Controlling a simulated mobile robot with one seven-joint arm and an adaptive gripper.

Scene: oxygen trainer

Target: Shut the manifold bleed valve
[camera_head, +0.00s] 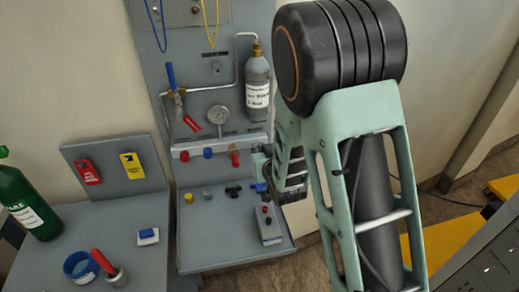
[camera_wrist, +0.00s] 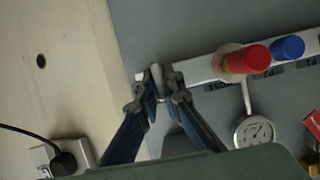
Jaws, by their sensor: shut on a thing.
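The manifold is a pale bar with red and blue knobs, seen in the head view (camera_head: 222,144) and in the wrist view (camera_wrist: 205,68). In the wrist view my gripper (camera_wrist: 161,88) is shut on a small grey handle (camera_wrist: 157,76) at the manifold's end, which appears to be the bleed valve. The fingertips are on either side of it and hide much of it. In the head view my gripper (camera_head: 262,165) is at the manifold's right end, where the valve cannot be made out. How far the valve is turned cannot be told.
A red knob (camera_wrist: 250,60) and a blue knob (camera_wrist: 287,48) are close beside my gripper. A gauge (camera_head: 218,115) and a grey cylinder (camera_head: 258,85) are on the panel above. A small box (camera_head: 268,225) and several small parts lie on the shelf below.

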